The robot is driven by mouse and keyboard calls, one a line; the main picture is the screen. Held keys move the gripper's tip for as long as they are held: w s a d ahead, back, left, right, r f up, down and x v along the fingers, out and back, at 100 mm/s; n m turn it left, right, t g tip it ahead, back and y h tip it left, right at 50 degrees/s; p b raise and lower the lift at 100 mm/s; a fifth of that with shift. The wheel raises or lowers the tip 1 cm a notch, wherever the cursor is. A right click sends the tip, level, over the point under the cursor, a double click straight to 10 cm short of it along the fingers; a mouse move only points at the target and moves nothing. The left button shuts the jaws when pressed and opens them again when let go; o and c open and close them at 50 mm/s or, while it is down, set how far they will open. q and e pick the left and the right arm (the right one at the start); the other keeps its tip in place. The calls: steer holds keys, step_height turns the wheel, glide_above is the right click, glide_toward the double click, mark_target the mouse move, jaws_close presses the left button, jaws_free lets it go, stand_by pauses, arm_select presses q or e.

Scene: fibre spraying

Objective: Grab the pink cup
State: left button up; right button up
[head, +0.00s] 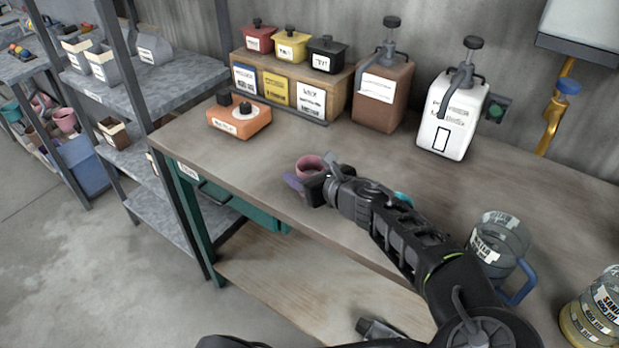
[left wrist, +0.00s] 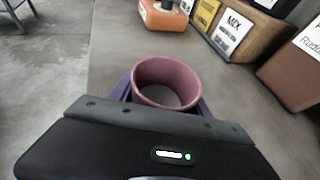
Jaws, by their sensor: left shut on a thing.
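The pink cup (head: 309,168) is at the front part of the workbench (head: 250,165), upright with its open top showing. In the left wrist view the cup (left wrist: 168,84) is between the purple fingers, and I look down into it. My left gripper (head: 298,182) is shut on the cup, its fingers at the cup's sides. The lower part of the cup is hidden by the gripper, and I cannot tell whether its base touches the bench. My right gripper is not clearly in view.
An orange device (head: 239,119) stands behind the cup. Labelled boxes (head: 290,90), a brown canister (head: 383,95) and a white canister (head: 452,118) line the back. A clear jug (head: 499,240) is at right. A teal thing (head: 403,197) is partly hidden behind my arm.

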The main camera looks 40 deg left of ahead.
mark_target(304, 168)
arm_select(q)
steer(key=shift+r, duration=0.25)
steer(key=shift+r+p, duration=0.75)
steer(key=shift+r, duration=3.95)
